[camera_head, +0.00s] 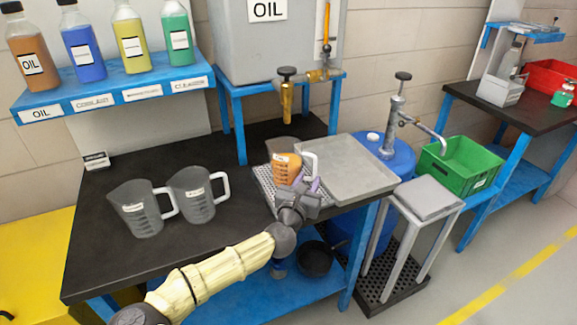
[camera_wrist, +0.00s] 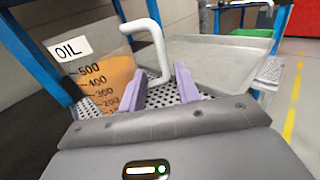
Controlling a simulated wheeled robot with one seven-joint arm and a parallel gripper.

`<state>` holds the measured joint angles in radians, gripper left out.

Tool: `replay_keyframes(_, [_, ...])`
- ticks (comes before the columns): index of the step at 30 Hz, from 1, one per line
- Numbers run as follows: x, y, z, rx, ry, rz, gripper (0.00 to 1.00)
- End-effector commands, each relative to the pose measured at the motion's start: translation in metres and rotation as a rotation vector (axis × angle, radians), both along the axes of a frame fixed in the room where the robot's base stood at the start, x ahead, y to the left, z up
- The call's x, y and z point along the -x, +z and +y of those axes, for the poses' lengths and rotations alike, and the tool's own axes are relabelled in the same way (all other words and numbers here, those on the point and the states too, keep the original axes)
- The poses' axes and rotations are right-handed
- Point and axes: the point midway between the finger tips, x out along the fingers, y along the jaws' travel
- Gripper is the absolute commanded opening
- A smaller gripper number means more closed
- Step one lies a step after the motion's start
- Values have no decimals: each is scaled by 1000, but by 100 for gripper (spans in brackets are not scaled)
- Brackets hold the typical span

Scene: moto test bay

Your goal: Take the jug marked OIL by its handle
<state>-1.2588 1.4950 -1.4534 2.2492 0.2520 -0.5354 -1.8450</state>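The jug marked OIL (camera_head: 285,170) holds orange liquid and stands on a perforated drip grate under the tap of the big OIL tank. In the wrist view the jug (camera_wrist: 100,85) fills the left side, with its OIL label and volume marks facing me. Its white handle (camera_wrist: 157,45) points toward the right of the jug. My gripper (camera_head: 301,186) is beside the jug at the handle side. In the wrist view its purple fingers (camera_wrist: 160,88) are apart, with the handle's lower part seen between them and gaps at both sides. Contact cannot be told.
Two empty grey jugs (camera_head: 140,212) (camera_head: 192,197) stand at left on the black bench (camera_head: 100,262). A grey tray (camera_head: 345,168) lies right of the grate (camera_wrist: 162,97). The tank's tap (camera_head: 287,100) hangs above the jug. A shelf of bottles (camera_head: 115,92) is at upper left.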

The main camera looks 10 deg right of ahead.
Motion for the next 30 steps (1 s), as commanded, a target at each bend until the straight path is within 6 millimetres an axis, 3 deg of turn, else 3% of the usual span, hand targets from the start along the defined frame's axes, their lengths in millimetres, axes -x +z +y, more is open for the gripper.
replay_keyframes(5, [-6,0,-5,-1,-1,0,32])
replay_keyframes(15, [-42,-1,-27,-1,-1,0,32])
replay_keyframes(30, [-44,-1,-28,0,0,0,32])
